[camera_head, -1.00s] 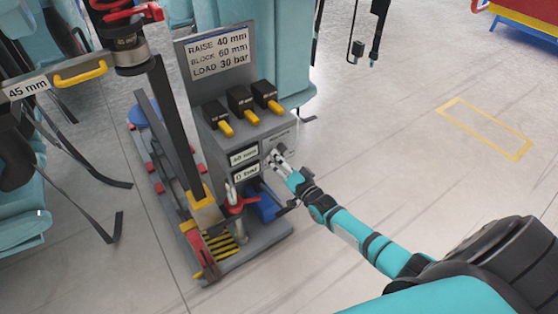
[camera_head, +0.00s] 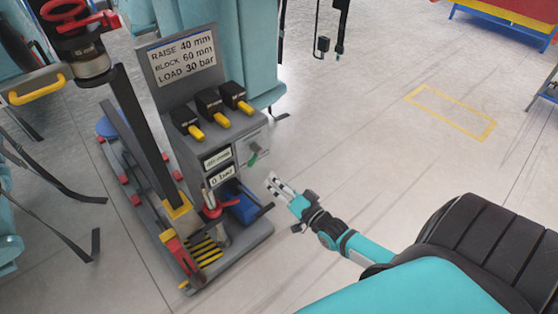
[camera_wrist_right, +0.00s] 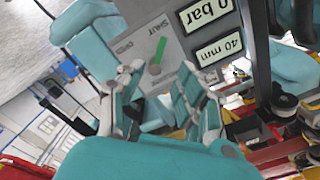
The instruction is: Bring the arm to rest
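My right gripper (camera_head: 273,182) hangs in front of the grey console's (camera_head: 262,141) right side. Its fingers are apart and nothing shows between them, as the right wrist view (camera_wrist_right: 157,85) also shows. A green lever (camera_head: 253,158) on the console panel is clear of the fingers, with a gap between. In the right wrist view the lever (camera_wrist_right: 160,48) lies beyond the fingertips, its free end towards the SHUT label. My right arm reaches in from the lower right. My left gripper is not in view.
The console has black switches with yellow handles (camera_head: 194,131) and displays reading 40 mm and 0 bar. A red-handled valve (camera_head: 213,208) and blue block (camera_head: 242,205) sit low on it. A dark post (camera_head: 140,135) stands to its left. Floor (camera_head: 370,150) to the right is clear.

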